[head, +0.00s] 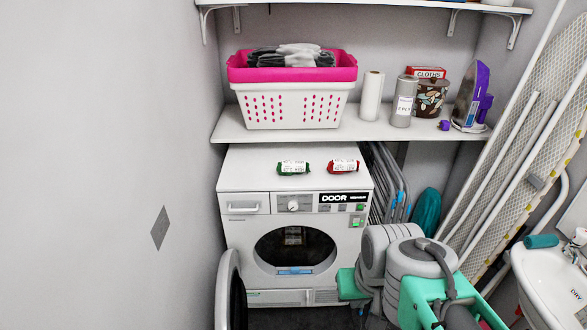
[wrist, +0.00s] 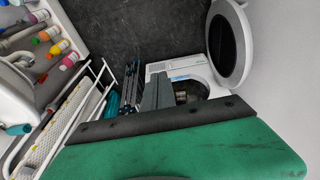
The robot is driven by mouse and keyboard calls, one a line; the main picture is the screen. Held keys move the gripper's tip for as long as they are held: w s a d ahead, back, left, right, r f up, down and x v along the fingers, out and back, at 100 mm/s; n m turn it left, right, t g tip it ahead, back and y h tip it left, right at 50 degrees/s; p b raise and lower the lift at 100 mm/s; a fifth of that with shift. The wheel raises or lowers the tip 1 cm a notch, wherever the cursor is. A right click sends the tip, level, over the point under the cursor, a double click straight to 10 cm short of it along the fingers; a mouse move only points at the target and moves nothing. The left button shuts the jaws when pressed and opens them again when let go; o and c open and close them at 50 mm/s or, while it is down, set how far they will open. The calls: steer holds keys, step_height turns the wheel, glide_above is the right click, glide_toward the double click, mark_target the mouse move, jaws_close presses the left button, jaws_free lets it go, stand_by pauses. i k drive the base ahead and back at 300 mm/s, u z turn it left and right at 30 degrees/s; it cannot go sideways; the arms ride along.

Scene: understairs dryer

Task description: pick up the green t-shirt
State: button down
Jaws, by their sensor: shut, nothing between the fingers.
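A small rolled green bundle with a white label (head: 294,168), which looks like the green t-shirt, lies on top of the white dryer (head: 235,180). A similar red bundle with a white label (head: 343,167) lies to its right. My gripper (wrist: 158,92) is shut and empty in the wrist view, its grey fingers together in front of the dryer's round opening. The green bundle cannot be made out in the wrist view. In the head view my arm is at the lower right, in front of the dryer and well apart from the bundle; the fingertips cannot be made out there.
The dryer door (head: 229,292) stands open to the left. A shelf (head: 260,133) above holds a pink-and-white basket (head: 295,110), paper roll (head: 371,97), grey canister (head: 404,103) and purple iron (head: 472,95). An ironing board (head: 515,140) leans right, near a sink (head: 545,280).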

mark_target(285, 168)
steer(key=z, duration=0.2)
steer(key=i, duration=1.45)
steer(key=u, duration=2.85)
